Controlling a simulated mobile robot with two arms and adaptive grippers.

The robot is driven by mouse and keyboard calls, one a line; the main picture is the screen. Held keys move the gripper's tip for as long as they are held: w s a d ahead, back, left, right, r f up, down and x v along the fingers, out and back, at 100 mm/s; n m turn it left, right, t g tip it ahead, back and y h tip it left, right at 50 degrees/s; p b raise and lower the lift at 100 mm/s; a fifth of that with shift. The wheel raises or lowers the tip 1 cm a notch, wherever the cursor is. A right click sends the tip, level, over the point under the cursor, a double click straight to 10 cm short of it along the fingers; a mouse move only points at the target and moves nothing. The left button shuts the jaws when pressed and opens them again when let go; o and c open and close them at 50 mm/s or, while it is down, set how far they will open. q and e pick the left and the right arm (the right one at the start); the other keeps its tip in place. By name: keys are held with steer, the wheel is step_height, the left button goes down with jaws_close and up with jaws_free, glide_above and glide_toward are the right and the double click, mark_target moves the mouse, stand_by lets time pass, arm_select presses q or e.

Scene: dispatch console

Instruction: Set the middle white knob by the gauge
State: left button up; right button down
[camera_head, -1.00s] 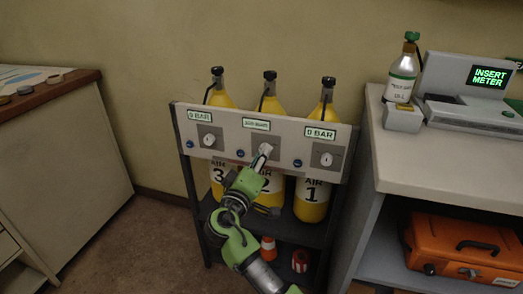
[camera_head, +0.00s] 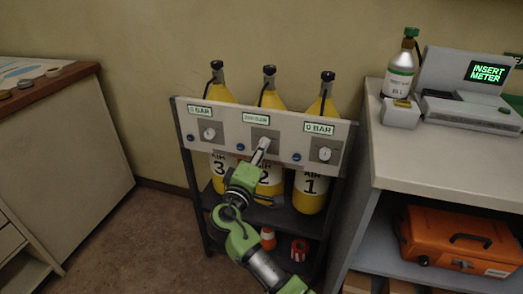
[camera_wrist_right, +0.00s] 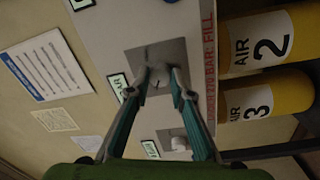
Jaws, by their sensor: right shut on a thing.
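The middle white knob (camera_wrist_right: 158,74) sits on a grey square plate in the wrist view. My right gripper (camera_wrist_right: 158,88) is shut on it, with one finger on each side. In the head view my right gripper (camera_head: 264,143) reaches up to the panel (camera_head: 285,146) from below and mostly hides the knob. The middle gauge (camera_head: 256,119) is a lit display above the knob. It shows a BAR reading whose digits are too small to read surely. My left gripper is not in view.
A left knob (camera_head: 209,134) and a right knob (camera_head: 324,154) flank the middle one, under displays reading 0 BAR. Yellow air cylinders (camera_head: 310,190) stand behind the panel. A counter (camera_head: 440,165) with a bottle (camera_head: 399,75) and a meter console (camera_head: 468,110) stands at right.

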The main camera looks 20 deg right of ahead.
steer(key=c, duration=1.8)
jaws_free()
steer(key=shift+w, duration=0.1)
steer(key=v, duration=0.7)
steer(key=shift+s+a, duration=0.1)
steer(key=shift+s, duration=0.2)
